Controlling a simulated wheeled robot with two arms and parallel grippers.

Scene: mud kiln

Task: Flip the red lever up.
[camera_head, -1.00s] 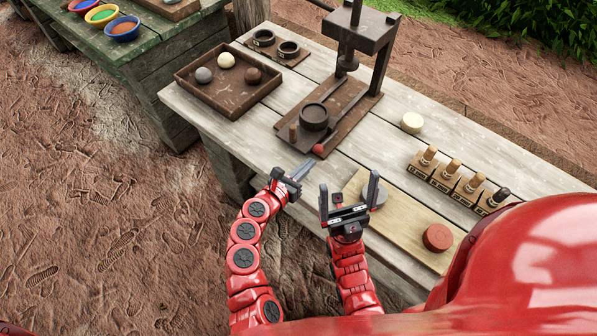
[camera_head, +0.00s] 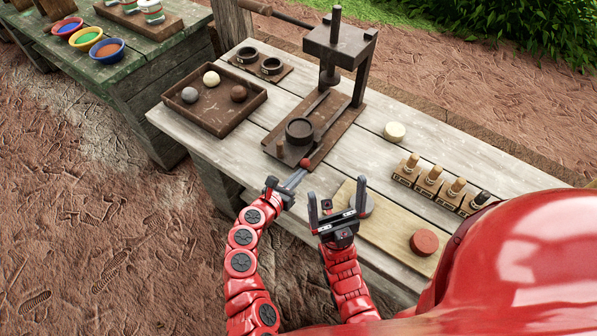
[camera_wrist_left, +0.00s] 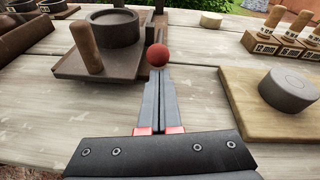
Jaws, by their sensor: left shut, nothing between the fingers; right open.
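The red lever knob (camera_head: 305,163) is a small ball at the front right edge of the dark press base (camera_head: 327,133). It also shows in the left wrist view (camera_wrist_left: 158,55), just beyond my fingertips. My left gripper (camera_head: 300,174) is shut and empty, its tips pointing at the knob from the near side. Whether the tips touch the knob I cannot tell. The lever's shaft is mostly hidden behind the knob. My right gripper (camera_head: 338,205) is open and empty, over the near edge of the table by the light board.
A round mould (camera_head: 299,130) and a wooden peg (camera_head: 280,148) stand on the press base. A tray with balls (camera_head: 214,122) is to the left.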

